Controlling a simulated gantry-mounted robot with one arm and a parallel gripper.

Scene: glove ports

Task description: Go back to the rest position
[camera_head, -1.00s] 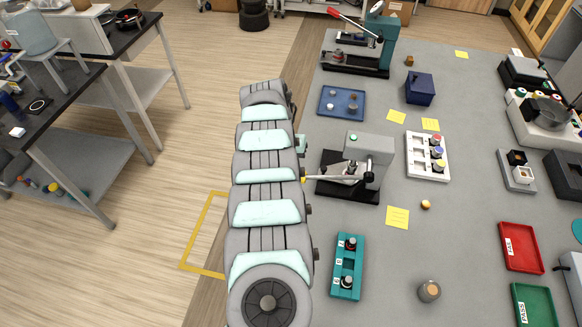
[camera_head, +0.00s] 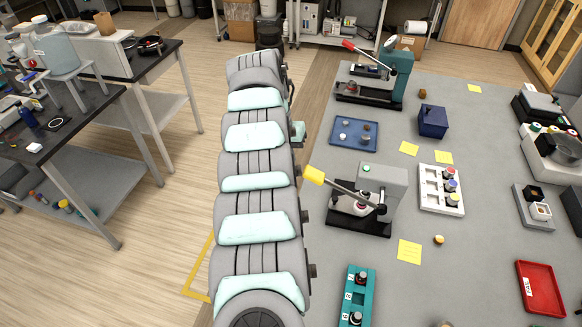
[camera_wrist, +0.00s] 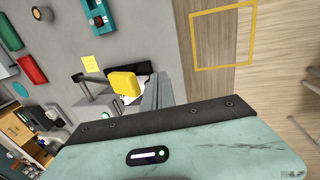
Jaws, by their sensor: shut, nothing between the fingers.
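My gripper (camera_wrist: 160,92) shows in the wrist view as two grey fingers, closed together with nothing between them. In the head view my arm runs up the left of the bench and its fingers are hidden. A small grey press (camera_head: 383,188) stands on the bench to the right of my arm. Its lever ends in a yellow handle (camera_head: 313,174), tilted up toward my arm. In the wrist view the yellow handle (camera_wrist: 124,83) lies just left of my fingers and appears apart from them.
The grey bench (camera_head: 460,290) holds a teal rack (camera_head: 357,296), a white tray (camera_head: 431,190), a blue tray (camera_head: 354,134), a red tray (camera_head: 541,288) and a larger teal press (camera_head: 391,80). Wood floor (camera_head: 150,215) lies open left of my arm.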

